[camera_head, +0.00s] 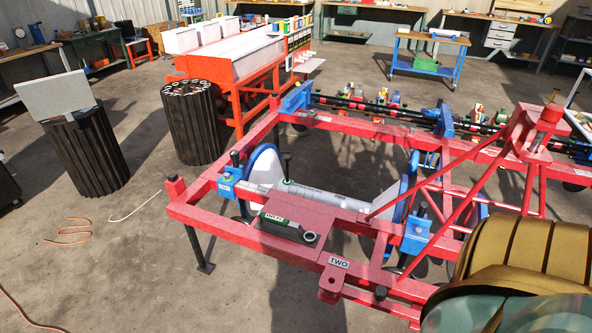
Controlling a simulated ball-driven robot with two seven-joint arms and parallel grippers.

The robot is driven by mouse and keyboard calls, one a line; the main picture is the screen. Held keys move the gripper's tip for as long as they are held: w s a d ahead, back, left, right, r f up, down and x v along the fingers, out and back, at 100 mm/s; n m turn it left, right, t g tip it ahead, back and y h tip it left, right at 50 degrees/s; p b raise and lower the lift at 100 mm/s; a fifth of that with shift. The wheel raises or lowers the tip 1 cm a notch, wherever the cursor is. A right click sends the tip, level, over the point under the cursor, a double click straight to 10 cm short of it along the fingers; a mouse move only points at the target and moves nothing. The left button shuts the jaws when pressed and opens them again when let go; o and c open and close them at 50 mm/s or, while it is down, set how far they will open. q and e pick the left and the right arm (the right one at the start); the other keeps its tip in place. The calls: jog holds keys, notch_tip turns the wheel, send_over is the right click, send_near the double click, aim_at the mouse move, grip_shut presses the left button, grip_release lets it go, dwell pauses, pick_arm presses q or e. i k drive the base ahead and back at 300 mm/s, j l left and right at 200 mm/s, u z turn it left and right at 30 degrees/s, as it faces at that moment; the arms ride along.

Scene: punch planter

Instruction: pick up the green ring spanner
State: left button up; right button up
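The green ring spanner (288,227) appears to be the dark green piece lying on the red planter frame, near the middle of the view. Its left end carries a bright green patch with pale lettering, and a grey ring (310,237) shows at its right end. It rests on the flat red plate beside a grey cylinder. Neither of my grippers is in view, and nothing is seen touching the spanner.
The red planter frame (235,231) has blue brackets, wheels and diagonal bars on the right. A label reading TWO (338,262) sits in front of the spanner. Ribbed black drums (191,130) stand at left. A large gold and green rounded form (530,245) fills the lower right.

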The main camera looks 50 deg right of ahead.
aim_at(261, 216)
jog(key=i+z, duration=0.35)
jog(key=i, duration=0.25)
jog(key=i+j+z, duration=0.35)
jog(key=i, duration=0.2)
jog(key=l, duration=0.05)
